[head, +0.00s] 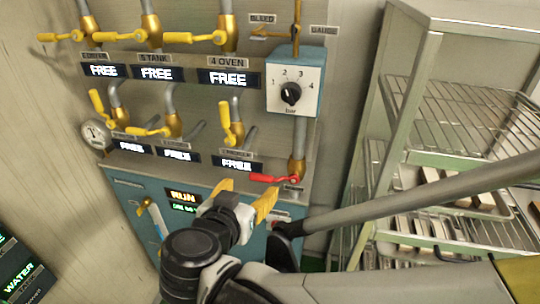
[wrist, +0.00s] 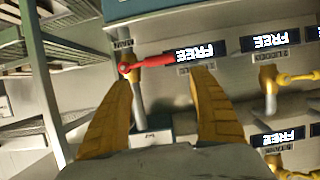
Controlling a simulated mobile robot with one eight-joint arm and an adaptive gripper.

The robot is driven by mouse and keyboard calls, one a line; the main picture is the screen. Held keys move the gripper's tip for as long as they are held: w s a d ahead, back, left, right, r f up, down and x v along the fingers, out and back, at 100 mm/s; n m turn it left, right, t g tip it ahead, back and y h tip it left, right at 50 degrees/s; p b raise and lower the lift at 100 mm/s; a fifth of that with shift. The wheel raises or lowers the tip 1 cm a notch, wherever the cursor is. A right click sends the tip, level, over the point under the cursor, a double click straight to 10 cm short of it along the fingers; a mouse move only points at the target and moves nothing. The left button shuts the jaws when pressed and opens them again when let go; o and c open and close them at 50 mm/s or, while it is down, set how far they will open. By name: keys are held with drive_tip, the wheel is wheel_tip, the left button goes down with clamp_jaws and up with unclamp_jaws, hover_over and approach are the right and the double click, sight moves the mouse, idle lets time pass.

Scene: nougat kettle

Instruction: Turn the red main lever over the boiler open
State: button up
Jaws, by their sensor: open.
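The red main lever (head: 272,180) sits on a brass valve (head: 297,167) on a vertical pipe over the teal boiler (head: 145,190). Its handle lies about level and points left from the pivot in the head view. In the wrist view, which looks upside down, the red lever (wrist: 158,62) runs right from its round pivot. My gripper (head: 243,190) has yellow fingers spread apart and is empty. In the wrist view my gripper (wrist: 163,78) has its fingertips just short of the lever, with the handle spanning the gap. I cannot tell whether they touch.
Several yellow levers are close by, one (head: 236,134) just up and left of the red lever. A gauge selector box (head: 294,82) hangs above it. A display reading RUN (head: 183,197) is on the boiler. A metal rack (head: 440,160) stands on the right.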

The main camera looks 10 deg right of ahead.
sight(261, 176)
drive_tip(key=b+x, duration=0.3)
drive_tip(key=x, duration=0.7)
drive_tip(key=shift+f, duration=0.1)
drive_tip(key=c, duration=1.4)
